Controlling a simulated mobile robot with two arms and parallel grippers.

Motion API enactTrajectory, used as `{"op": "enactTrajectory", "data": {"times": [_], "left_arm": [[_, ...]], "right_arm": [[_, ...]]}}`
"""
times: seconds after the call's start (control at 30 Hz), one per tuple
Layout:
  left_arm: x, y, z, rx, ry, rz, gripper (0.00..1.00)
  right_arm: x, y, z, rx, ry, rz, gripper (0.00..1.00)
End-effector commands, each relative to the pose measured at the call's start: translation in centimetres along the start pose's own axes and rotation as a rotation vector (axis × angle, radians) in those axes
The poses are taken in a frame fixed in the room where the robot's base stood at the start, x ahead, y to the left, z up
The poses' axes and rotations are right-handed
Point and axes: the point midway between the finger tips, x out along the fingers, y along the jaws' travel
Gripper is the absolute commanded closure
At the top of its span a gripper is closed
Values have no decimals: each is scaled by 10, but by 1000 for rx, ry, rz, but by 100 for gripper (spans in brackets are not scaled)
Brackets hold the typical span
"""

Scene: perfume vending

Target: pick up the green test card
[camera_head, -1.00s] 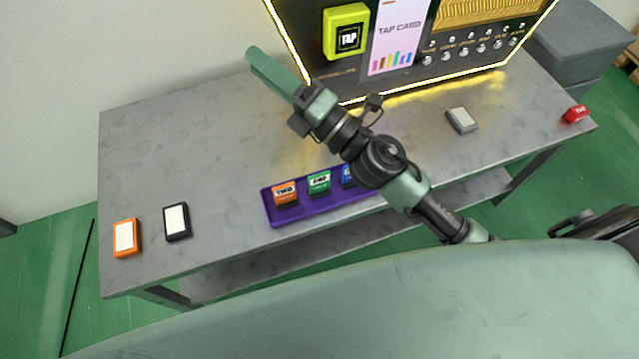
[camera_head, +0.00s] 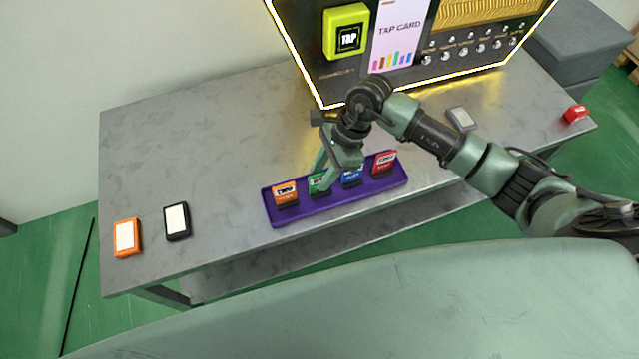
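The green test card (camera_head: 317,187) stands in the purple tray (camera_head: 275,215), between the orange card (camera_head: 285,194) and the blue card (camera_head: 351,178). A red card (camera_head: 384,162) stands at the tray's right end. My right gripper (camera_head: 335,172) points down over the tray, with its fingers spread apart. One finger partly covers the green card; the other is near the blue card. I cannot tell whether a finger touches the green card. My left gripper is out of view.
An orange-framed block (camera_head: 126,238) and a black-framed block (camera_head: 177,222) lie on the left of the grey table (camera_head: 170,150). A grey block (camera_head: 462,118) and a red block (camera_head: 575,114) lie to the right. The lit machine with a yellow TAP reader (camera_head: 346,35) stands behind.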

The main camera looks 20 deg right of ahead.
Motion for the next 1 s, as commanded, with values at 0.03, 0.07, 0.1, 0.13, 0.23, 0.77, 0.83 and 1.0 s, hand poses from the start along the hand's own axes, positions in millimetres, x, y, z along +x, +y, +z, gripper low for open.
{"op": "enactTrajectory", "data": {"times": [0.03, 0.07, 0.1, 0.13, 0.23, 0.77, 0.83, 1.0], "left_arm": [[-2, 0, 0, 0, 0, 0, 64], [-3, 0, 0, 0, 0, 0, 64], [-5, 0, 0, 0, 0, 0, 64], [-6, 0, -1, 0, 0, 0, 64], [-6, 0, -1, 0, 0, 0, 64], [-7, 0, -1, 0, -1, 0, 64], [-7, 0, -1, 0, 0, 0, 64], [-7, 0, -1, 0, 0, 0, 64]], "right_arm": [[6, 0, 0, 3, -2, 3, 67], [10, -1, 1, 4, -3, 3, 67], [16, -2, 0, 4, -4, 3, 67], [21, -3, 0, 4, -5, 4, 67], [36, -4, -1, 3, -4, 3, 67], [48, -5, -2, 2, -3, -1, 100], [48, -5, -2, 2, -3, -1, 100], [48, -5, -2, 2, -4, -1, 100]]}}
